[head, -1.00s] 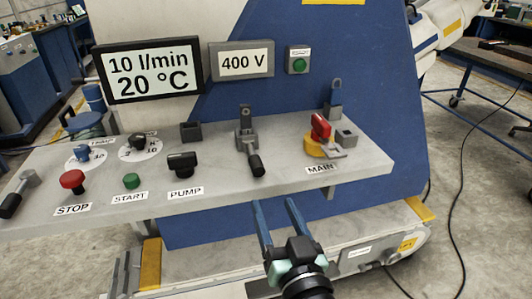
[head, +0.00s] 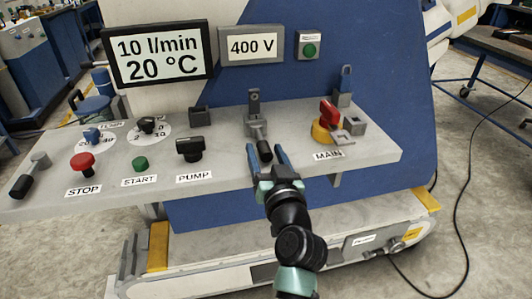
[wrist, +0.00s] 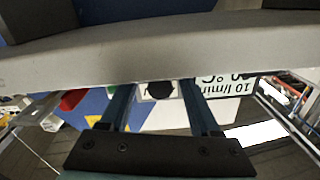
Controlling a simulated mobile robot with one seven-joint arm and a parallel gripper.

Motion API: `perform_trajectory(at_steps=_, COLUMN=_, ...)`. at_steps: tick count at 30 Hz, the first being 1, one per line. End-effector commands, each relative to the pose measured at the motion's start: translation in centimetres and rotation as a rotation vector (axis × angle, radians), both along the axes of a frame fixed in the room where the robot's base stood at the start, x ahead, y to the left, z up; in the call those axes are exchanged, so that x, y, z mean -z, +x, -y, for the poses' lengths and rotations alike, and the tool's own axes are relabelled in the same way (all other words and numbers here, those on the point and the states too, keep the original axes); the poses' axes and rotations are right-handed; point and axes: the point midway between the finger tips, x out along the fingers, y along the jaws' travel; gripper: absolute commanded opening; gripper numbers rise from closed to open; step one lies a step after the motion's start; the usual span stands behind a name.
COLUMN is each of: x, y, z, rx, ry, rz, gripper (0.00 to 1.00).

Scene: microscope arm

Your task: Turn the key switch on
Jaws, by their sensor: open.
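A grey control panel (head: 240,172) carries several controls. None bears a readable key-switch label, so I cannot tell for sure which one it is. The red MAIN switch (head: 328,113) sits on a yellow base at the right. A black PUMP knob (head: 190,148) sits left of centre. A grey lever (head: 254,108) with a black handle (head: 265,150) stands between them. My gripper (head: 267,152) is open and empty at the panel's front edge, its fingers on either side of that handle in the picture. In the wrist view, the handle's dark round end (wrist: 160,90) shows between the fingers; contact is unclear.
A red STOP button (head: 82,162) and a green START button (head: 140,164) are at the left. Two displays (head: 158,53) (head: 251,45) are behind.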

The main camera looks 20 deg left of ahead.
Motion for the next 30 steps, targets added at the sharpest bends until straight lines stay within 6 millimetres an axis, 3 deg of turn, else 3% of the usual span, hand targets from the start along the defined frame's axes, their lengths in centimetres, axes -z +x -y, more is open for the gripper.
perform_trajectory(at_steps=3, x=-0.01, y=-0.02, z=0.01, rx=0.0, ry=0.0, rz=0.0, gripper=0.61)
perform_trajectory(at_steps=13, x=0.0, y=-0.03, z=0.02, rx=0.0, ry=0.0, rz=0.0, gripper=0.02)
perform_trajectory(at_steps=30, x=0.02, y=-0.04, z=0.03, rx=0.0, ry=0.001, rz=-0.001, gripper=0.0)
